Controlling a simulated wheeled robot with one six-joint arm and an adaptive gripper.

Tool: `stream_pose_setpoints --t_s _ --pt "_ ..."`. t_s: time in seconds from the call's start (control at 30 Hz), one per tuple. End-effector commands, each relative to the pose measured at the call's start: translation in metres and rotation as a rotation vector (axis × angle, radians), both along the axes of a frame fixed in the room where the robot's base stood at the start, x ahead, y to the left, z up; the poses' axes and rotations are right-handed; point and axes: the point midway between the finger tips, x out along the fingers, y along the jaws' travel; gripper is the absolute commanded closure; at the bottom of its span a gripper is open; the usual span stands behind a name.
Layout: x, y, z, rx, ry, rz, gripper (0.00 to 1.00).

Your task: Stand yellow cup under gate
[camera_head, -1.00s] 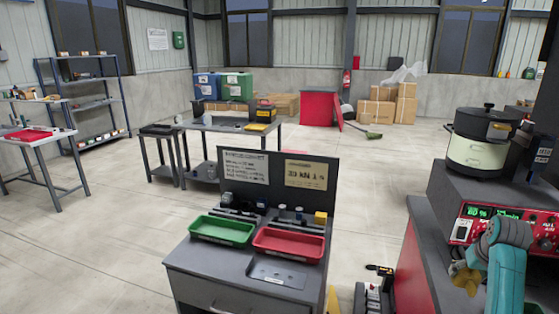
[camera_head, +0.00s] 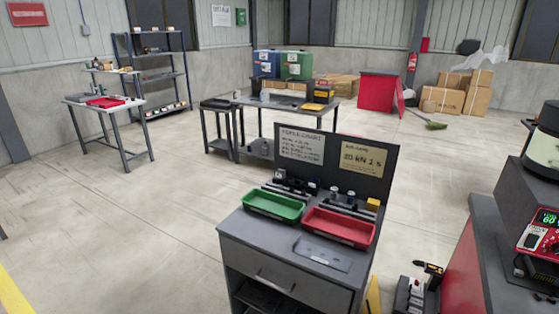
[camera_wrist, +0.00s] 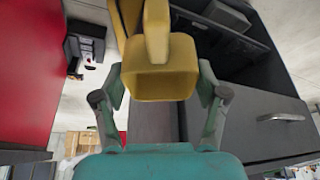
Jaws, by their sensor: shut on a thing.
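The yellow cup (camera_wrist: 160,82) is in the wrist view, held between the two fingers of my teal gripper (camera_wrist: 160,100). It shows a squarish opening toward the wrist camera and a narrower part above. At the right edge of the head view, part of the pale feeder drum (camera_head: 545,150) stands on a dark machine above a red control box (camera_head: 545,238) with a green display. I cannot make out a gate in either view.
A grey bench (camera_head: 285,255) carries a green tray (camera_head: 272,206), a red tray (camera_head: 340,227) and an upright board (camera_head: 385,165). Open floor (camera_head: 130,220) lies left.

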Motion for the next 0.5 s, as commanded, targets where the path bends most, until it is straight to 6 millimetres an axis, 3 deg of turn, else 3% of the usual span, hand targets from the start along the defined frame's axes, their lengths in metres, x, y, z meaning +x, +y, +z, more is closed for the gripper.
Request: stream_pose_setpoints --t_s 0.03,0.2,0.33,0.5 --pt "-0.011 0.022 -0.012 0.000 0.003 0.029 0.70" --pt "-0.038 0.068 -0.036 -0.003 0.001 0.091 0.70" --pt "-0.051 0.086 -0.045 -0.004 -0.002 0.119 0.70" --pt "-0.056 0.093 -0.049 -0.004 -0.004 0.127 0.70"
